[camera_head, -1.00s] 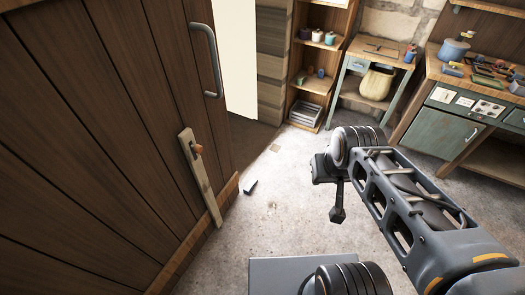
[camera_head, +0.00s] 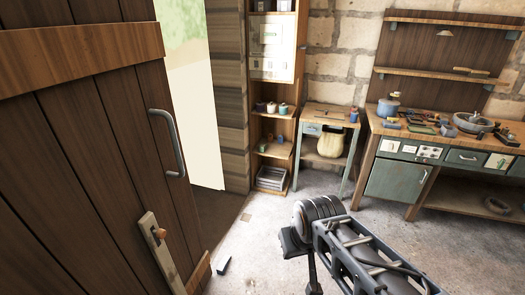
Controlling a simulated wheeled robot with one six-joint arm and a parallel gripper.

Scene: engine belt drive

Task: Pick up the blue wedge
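A small dark wedge-like block (camera_head: 223,266) lies on the concrete floor beside the bottom edge of the wooden door. It shows a pale face, and its colour is too dim to call blue for sure. My gripper (camera_head: 313,287) hangs down at the end of my arm, at the bottom middle of the picture, to the right of the block and apart from it. Its fingers are too small and cut off by the picture edge to show whether they are open.
The wooden door (camera_head: 95,150) with its metal handle (camera_head: 166,143) fills the left, beside a bright doorway (camera_head: 198,100). A shelf unit (camera_head: 278,123), small table (camera_head: 330,113) and workbench (camera_head: 400,192) stand at the back. The floor (camera_head: 262,232) between is clear.

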